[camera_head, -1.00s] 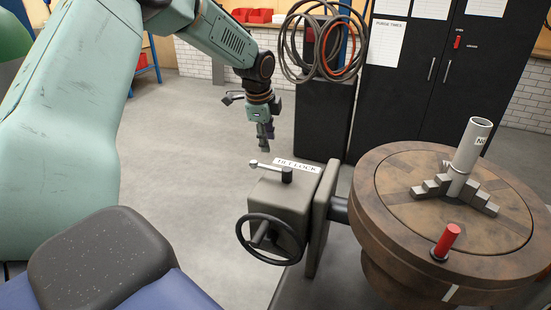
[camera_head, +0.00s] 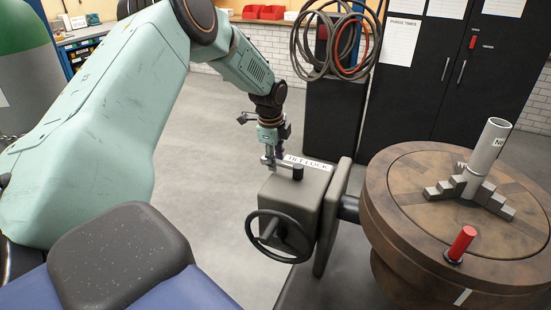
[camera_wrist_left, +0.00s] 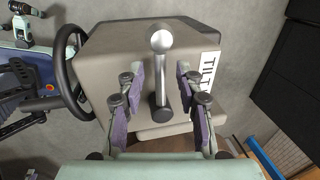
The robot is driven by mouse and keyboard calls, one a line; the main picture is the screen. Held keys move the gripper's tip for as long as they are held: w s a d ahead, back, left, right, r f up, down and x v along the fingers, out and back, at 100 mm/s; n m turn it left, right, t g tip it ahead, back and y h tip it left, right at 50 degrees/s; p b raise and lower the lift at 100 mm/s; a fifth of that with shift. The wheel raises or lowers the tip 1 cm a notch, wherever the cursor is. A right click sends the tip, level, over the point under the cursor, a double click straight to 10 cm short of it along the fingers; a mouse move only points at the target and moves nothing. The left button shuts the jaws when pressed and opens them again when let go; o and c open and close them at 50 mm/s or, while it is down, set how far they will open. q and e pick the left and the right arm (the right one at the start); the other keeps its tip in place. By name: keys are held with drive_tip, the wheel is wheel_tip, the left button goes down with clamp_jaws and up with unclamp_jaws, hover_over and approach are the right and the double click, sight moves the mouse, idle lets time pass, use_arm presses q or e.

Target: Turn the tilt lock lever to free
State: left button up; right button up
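The tilt lock lever (camera_head: 285,167) is a short metal bar with a ball knob and a black pivot, on top of a grey-brown housing (camera_head: 290,198). A white label on the housing reads TILT LOCK. In the left wrist view the lever (camera_wrist_left: 161,70) runs between the two fingers, its ball knob at the far end. My left gripper (camera_head: 271,158) is at the knob end of the lever, pointing down. Its purple-padded fingers (camera_wrist_left: 159,82) are open, one on each side of the bar, with gaps visible. My right gripper does not show.
A black handwheel (camera_head: 280,236) sits on the housing's near side. A round brown turntable (camera_head: 400,215) to the right carries a grey tube (camera_head: 488,147) and a red handle (camera_head: 461,244). Black cabinets and hanging hoses (camera_head: 330,45) stand behind. The floor left of the housing is clear.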

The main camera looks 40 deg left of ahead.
use_arm(q)
drive_tip(key=shift+d+r, duration=0.2)
drive_tip(key=shift+d, duration=0.1)
drive_tip(key=shift+c, duration=0.7)
drive_tip(key=shift+w+a+f, duration=0.1)
drive_tip(key=shift+a+f, duration=0.05)
drive_tip(key=shift+a, duration=0.05)
drive_tip(key=c, duration=0.5)
clamp_jaws()
